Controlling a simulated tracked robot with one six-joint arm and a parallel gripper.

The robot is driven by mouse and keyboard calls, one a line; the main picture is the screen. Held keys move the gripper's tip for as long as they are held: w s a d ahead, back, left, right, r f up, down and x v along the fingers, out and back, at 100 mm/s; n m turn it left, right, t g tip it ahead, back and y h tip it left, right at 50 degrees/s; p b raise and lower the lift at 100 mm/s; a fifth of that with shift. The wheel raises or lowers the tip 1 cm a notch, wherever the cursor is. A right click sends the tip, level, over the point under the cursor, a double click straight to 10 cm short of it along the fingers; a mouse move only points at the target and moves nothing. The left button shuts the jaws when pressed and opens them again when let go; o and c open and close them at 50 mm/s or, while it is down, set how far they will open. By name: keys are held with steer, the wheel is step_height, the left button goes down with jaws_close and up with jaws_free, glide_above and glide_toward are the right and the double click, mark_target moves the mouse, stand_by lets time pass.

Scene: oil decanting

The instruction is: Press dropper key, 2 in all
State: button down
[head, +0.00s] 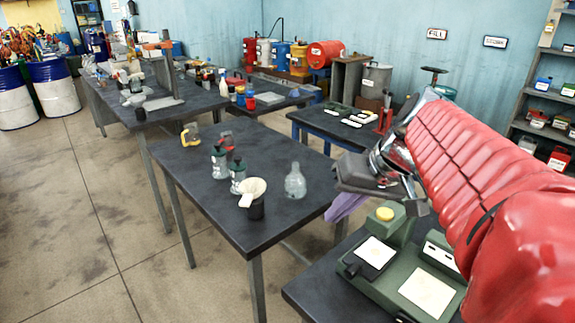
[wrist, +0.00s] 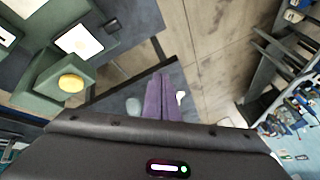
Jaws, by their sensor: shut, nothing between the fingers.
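The green device (head: 400,285) stands on a dark table at the lower right in the head view. A round yellow key (head: 384,213) sits on its raised rear block. In the wrist view the yellow key (wrist: 71,83) is left of my fingers, on the green block (wrist: 50,95). My gripper (head: 329,219) is left of the key in the head view, its purple fingers pointing down and left. In the wrist view my gripper (wrist: 160,76) shows two purple fingers side by side, shut and empty, apart from the key. Part of the device is hidden behind my arm.
The middle table (head: 205,180) holds a clear round flask (head: 295,181), dark bottles (head: 219,160) and a cream-coloured item (head: 252,192) on a dark stand. A grey pot (head: 376,79) and drums (head: 325,54) stand behind. Open floor (head: 60,220) lies to the left.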

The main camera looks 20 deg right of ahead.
mark_target(391, 215)
steer(key=w+d+r+m+t+y, duration=0.1)
steer(key=d+r+t, duration=0.2)
steer(key=d, duration=1.2)
step_height(391, 215, up, 3)
steer(key=shift+d+r, duration=0.2)
steer(key=shift+d, duration=0.05)
steer(key=shift+f, duration=0.1)
steer(key=shift+f, duration=4.3)
steer(key=shift+f, duration=0.8)
steer(key=shift+r, duration=0.85)
steer(key=shift+r, duration=0.1)
